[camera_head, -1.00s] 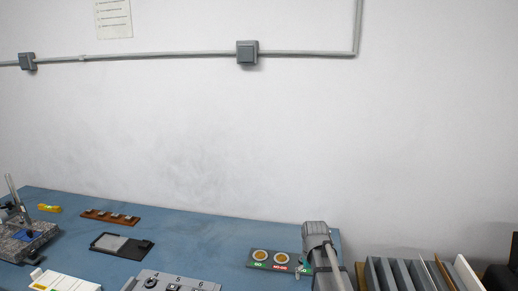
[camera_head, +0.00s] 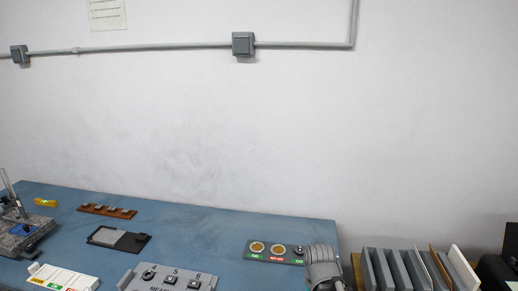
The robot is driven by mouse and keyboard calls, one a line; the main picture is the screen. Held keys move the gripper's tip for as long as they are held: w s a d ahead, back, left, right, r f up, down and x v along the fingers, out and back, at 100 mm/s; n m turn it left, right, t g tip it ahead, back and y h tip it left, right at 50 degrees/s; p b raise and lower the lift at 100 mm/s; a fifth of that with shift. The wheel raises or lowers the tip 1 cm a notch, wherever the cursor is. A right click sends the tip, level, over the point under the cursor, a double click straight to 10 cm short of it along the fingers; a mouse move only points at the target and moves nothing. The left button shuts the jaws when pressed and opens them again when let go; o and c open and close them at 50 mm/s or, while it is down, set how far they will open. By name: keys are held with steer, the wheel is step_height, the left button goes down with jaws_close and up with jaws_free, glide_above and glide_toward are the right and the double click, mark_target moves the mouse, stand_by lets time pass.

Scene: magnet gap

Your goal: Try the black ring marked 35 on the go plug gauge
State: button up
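A dark gauge board (camera_head: 266,257) lies at the right end of the blue bench, with green and red labels. Two round brass-coloured pieces sit on it, the left one (camera_head: 257,247) above a green GO label and the other (camera_head: 277,249) above a red label. A small dark and silver piece (camera_head: 298,250) is at its right end; I cannot tell its exact shape. A grey numbered tray (camera_head: 178,279) at the bottom edge holds several small dark pieces. I cannot read a 35 on any ring. My gripper is out of view; only a grey part of my arm shows beside the board.
A rack of upright grey plates (camera_head: 392,270) stands right of the arm. A black framed plate (camera_head: 118,239), a brown strip of blocks (camera_head: 107,210), a white sorting tray (camera_head: 62,278) and a granite stand (camera_head: 22,234) are to the left. The bench's middle (camera_head: 200,235) is clear.

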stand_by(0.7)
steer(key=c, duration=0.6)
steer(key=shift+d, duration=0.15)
